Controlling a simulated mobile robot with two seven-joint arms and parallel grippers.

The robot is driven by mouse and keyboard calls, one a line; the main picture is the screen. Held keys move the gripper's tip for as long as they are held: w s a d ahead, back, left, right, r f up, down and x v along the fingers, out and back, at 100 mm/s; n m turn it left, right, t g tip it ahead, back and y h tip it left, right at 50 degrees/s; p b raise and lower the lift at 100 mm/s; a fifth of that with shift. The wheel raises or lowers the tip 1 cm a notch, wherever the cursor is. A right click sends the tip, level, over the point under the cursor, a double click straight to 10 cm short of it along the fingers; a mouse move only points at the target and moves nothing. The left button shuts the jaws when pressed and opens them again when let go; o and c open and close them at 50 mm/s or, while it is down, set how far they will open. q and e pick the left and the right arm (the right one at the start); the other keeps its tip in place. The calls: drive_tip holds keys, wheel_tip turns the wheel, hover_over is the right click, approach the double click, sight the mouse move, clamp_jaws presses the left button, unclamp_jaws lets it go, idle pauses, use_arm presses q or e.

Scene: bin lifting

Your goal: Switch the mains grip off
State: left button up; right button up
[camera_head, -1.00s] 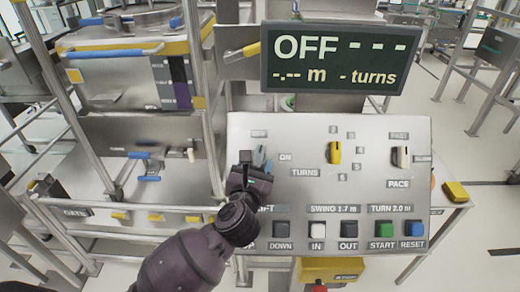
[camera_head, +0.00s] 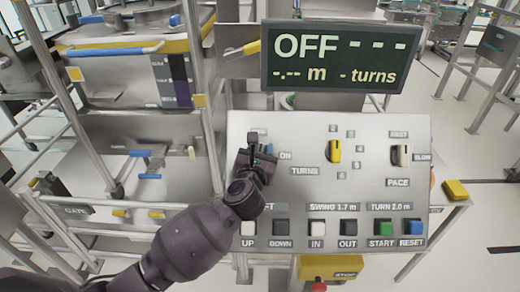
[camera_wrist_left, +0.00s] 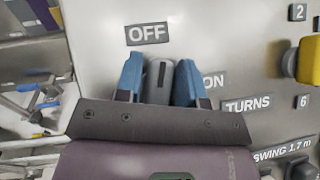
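The mains grip knob (camera_wrist_left: 158,82) is a grey handle with a dark mark, seen in the left wrist view. It stands nearly upright there, its end toward the OFF label (camera_wrist_left: 148,34); the ON label (camera_wrist_left: 214,81) is to its right. My left gripper (camera_wrist_left: 159,78) is open, one blue finger on each side of the knob; thin gaps seem to show, though contact is hard to judge. In the head view my left gripper (camera_head: 264,150) hides the knob. The display (camera_head: 338,58) reads OFF with dashes. My right gripper is not in view.
The sloped panel (camera_head: 300,190) also carries a yellow turns knob (camera_head: 334,151), a pace knob (camera_head: 400,155) and a row of push buttons (camera_head: 317,228). A yellow stop box (camera_head: 330,268) hangs below. A metal frame (camera_head: 205,115) stands close on the left.

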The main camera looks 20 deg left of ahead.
use_arm(q)
drive_tip(key=shift+c, duration=0.4)
drive_tip(key=shift+n+y, duration=0.3)
drive_tip(key=shift+y, duration=0.1)
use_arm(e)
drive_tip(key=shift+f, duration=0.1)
use_arm(q)
drive_tip(key=shift+s+a+f+n+y+b, duration=0.1)
drive_tip(key=shift+n+y+b, duration=0.25)
drive_tip(key=shift+n, duration=0.2)
drive_tip(key=shift+f+n+y+b, duration=0.1)
drive_tip(key=shift+n+y+b, duration=0.25)
drive_tip(key=shift+n, duration=0.2)
drive_tip(key=shift+a+n+g+y+b, duration=0.1)
drive_tip(key=shift+n+g+y+b, duration=0.25)
drive_tip(key=shift+n+y, duration=0.25)
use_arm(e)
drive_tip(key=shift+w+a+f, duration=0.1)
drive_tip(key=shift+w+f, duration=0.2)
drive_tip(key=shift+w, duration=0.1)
use_arm(q)
drive_tip(key=shift+c, duration=0.2)
drive_tip(key=o, duration=0.8)
drive_tip(key=shift+r, duration=0.1)
